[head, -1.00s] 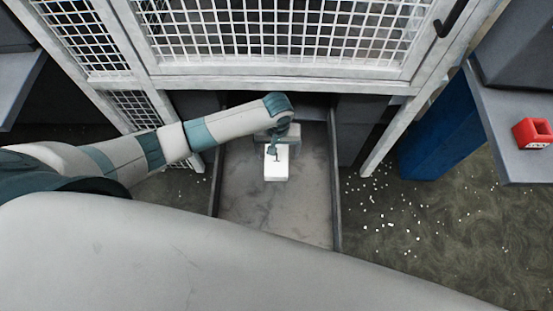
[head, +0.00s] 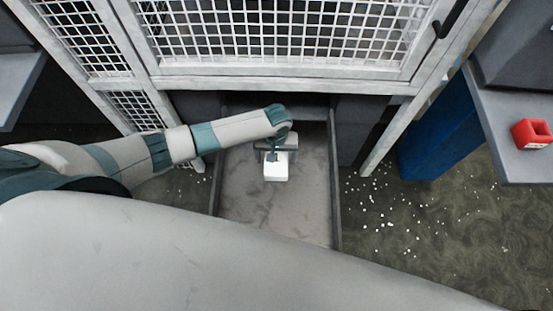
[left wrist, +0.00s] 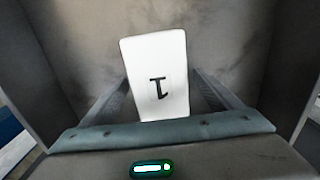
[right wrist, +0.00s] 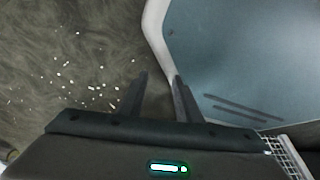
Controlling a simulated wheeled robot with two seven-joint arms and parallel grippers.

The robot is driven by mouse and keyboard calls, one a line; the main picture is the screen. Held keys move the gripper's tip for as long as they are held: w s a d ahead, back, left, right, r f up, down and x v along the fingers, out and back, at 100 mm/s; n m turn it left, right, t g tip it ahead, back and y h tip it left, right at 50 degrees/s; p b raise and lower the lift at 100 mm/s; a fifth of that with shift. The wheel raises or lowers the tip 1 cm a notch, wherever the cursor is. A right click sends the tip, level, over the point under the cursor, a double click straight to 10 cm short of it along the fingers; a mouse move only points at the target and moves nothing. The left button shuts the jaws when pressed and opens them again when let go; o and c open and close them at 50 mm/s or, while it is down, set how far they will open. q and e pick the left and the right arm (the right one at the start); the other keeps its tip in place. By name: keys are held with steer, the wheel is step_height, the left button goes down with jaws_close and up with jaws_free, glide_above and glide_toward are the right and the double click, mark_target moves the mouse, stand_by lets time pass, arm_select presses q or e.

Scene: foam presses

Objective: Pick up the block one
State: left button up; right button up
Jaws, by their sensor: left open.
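Block one is a white block (head: 277,172) marked with a dark "1". It lies on the grey floor of the chute below the mesh cage. It also shows in the left wrist view (left wrist: 158,62), its near part between the fingers. My left gripper (head: 275,156) is open over the block's far part, which it partly hides. In the left wrist view its fingers (left wrist: 160,88) stand one on each side of the block, and I cannot tell whether they touch it. My right gripper (right wrist: 160,85) shows in the right wrist view with its fingers apart and nothing between them.
The chute (head: 270,215) has raised side walls, and its floor in front of the block is clear. A white mesh cage (head: 280,84) stands above it. A red block (head: 532,134) sits on a grey ledge (head: 500,105) at the right. White bits lie scattered on the floor.

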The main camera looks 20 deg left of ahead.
mark_target(277, 153)
steer(key=shift+s, duration=0.4)
arm_select(q)
steer(key=shift+c, duration=0.6)
steer(key=c, duration=1)
steer(key=shift+r, duration=0.35)
step_height(277, 153, up, 3)
steer(key=shift+r, duration=0.1)
steer(key=s+d+r, duration=0.1)
steer(key=d+r, duration=0.1)
steer(key=d, duration=0.1)
steer(key=s+d+r+b, duration=0.1)
steer(key=d+r, duration=0.1)
steer(key=d, duration=0.2)
steer(key=s+d+r, duration=0.2)
steer(key=d+r, duration=0.1)
steer(key=d, duration=0.1)
steer(key=shift+s, duration=0.1)
arm_select(e)
steer(key=shift+t, duration=0.6)
steer(key=w, duration=0.1)
steer(key=w+a, duration=0.1)
steer(key=w, duration=0.1)
steer(key=w+a+r, duration=0.1)
steer(key=w, duration=0.1)
steer(key=shift+w, duration=0.1)
